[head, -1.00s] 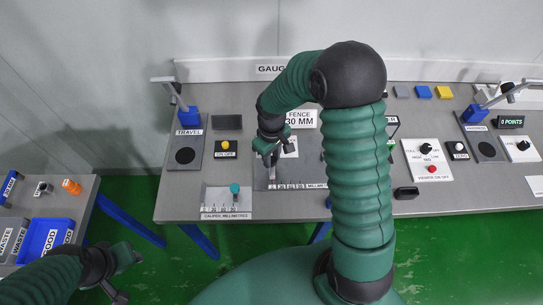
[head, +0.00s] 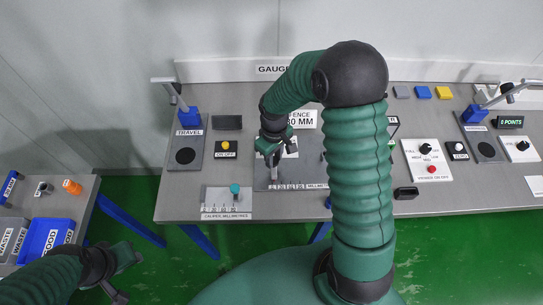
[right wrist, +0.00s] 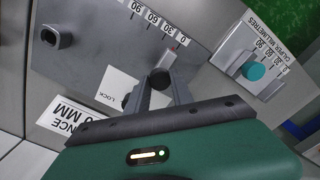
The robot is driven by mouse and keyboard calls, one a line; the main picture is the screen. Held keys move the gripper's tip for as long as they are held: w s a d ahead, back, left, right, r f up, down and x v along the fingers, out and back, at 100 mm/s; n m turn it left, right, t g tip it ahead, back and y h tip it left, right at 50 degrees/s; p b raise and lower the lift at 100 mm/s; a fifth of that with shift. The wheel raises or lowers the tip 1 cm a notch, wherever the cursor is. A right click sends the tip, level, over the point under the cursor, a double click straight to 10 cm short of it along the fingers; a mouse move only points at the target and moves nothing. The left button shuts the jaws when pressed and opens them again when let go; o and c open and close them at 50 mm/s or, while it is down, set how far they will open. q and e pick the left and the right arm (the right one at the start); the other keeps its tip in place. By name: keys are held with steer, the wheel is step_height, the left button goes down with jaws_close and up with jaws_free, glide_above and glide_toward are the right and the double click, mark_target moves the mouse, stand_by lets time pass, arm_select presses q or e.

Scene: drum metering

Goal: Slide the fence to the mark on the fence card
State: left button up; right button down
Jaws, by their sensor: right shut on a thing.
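The fence card (head: 304,119) stands behind the fence panel (head: 262,180) and reads 30 MM, its left edge partly covered by my arm. My right gripper (head: 271,166) is over the left part of the panel. In the right wrist view it (right wrist: 159,96) is shut on the dark round fence knob (right wrist: 160,77). The millimetre scale (right wrist: 151,18) beside the knob reads 0 to 90. My left gripper (head: 127,275) is open and empty, low at the left, away from the panel.
A caliper panel with a teal knob (head: 235,188) lies left of the fence panel. A LOCK label (right wrist: 115,90) and a dark lever (right wrist: 52,36) are near the knob. A yellow button (head: 226,146) sits behind the caliper panel.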

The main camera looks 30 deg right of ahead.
mark_target(280, 169)
steer(key=shift+s+d+r+p, duration=0.15)
steer(key=shift+s+d, duration=0.1)
steer(key=shift+d, duration=0.3)
steer(key=shift+s+d+r+p, duration=0.1)
steer(key=shift+s+d+p, duration=0.1)
steer(key=shift+d, duration=0.3)
steer(key=shift+d+f, duration=0.1)
steer(key=c, duration=1.1)
jaws_free()
steer(key=shift+s, duration=0.1)
step_height(280, 169, up, 17)
steer(key=shift+f, duration=0.2)
